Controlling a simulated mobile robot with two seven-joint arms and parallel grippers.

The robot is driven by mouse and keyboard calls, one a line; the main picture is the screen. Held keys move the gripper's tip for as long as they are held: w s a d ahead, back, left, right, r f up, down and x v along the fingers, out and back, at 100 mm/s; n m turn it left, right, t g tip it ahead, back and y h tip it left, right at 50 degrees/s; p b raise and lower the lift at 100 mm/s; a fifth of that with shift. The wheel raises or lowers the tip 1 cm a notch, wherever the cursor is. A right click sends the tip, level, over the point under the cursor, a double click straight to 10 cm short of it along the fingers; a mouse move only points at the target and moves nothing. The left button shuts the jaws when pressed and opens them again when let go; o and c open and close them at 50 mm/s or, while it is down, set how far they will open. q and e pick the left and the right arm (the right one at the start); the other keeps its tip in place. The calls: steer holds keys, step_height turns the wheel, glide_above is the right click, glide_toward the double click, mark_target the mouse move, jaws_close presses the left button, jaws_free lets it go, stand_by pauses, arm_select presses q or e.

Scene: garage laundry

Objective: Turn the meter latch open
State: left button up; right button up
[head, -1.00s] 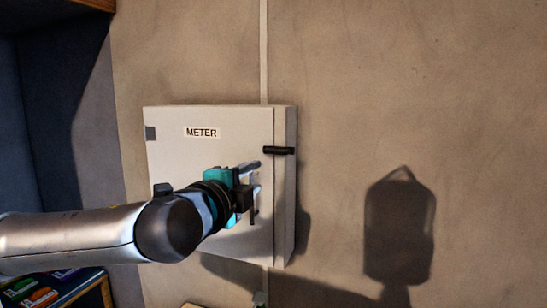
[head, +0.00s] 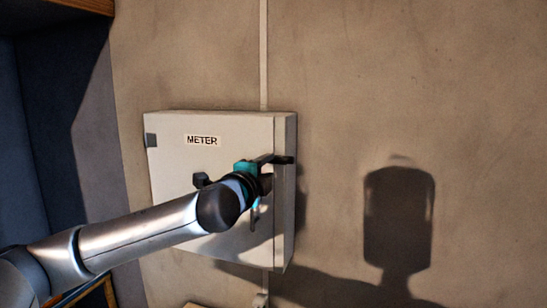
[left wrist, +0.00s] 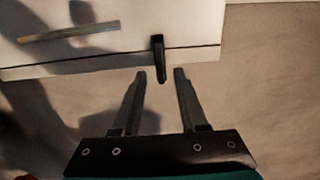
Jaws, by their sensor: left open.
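The meter latch is a short black lever (head: 284,160) at the right edge of the white METER box (head: 175,165). It lies roughly level in the head view, its free end past the box edge. My left gripper (head: 266,172) is open in front of the box's right side, close to the latch. In the left wrist view the latch (left wrist: 158,55) is ahead of the open left gripper (left wrist: 160,74), its end showing between the two fingertips. I see no clear contact, and the depth gap is hard to tell. My right gripper is not in view.
A bar handle (left wrist: 68,32) is on the box door beside the latch; it is partly hidden by my arm in the head view. A conduit (head: 263,55) runs up the wall above the box. The wall to the right is bare, with shadows.

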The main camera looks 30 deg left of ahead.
mark_target(274, 162)
arm_select(q)
steer(key=shift+p+x, duration=0.65)
steer(key=shift+x, duration=1.65)
steer(key=shift+c, duration=0.2)
jaws_close()
